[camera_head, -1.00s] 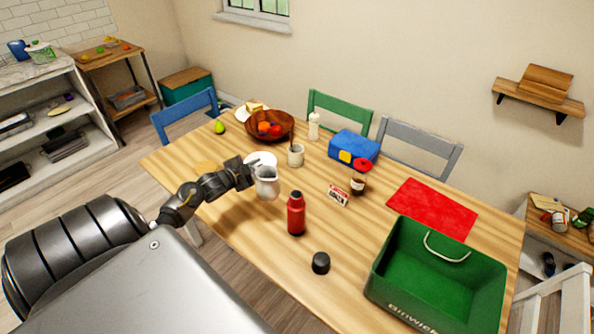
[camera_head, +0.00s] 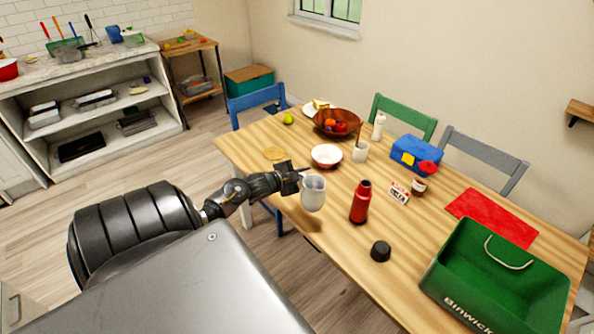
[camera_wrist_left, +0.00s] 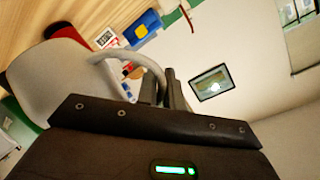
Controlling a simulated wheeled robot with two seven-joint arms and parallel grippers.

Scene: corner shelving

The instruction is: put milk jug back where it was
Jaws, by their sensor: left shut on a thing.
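The white milk jug (camera_head: 313,194) hangs in my left gripper (camera_head: 292,180) at the near left edge of the wooden table (camera_head: 390,232). The gripper is shut on the jug's handle side, and the jug is roughly upright in the head view. A shadow lies below it near the table edge, so it seems raised. In the left wrist view the jug (camera_wrist_left: 62,78) fills the left side, and its handle (camera_wrist_left: 135,62) runs to the fingers (camera_wrist_left: 172,90). My right gripper is in neither view.
On the table, a white bowl (camera_head: 326,156), a red bottle (camera_head: 361,202), a black cap (camera_head: 381,251) and a green crate (camera_head: 470,290) stand nearby. A wooden fruit bowl (camera_head: 338,122) is farther back. White shelving (camera_head: 95,110) with a countertop stands at the left. Open floor lies between.

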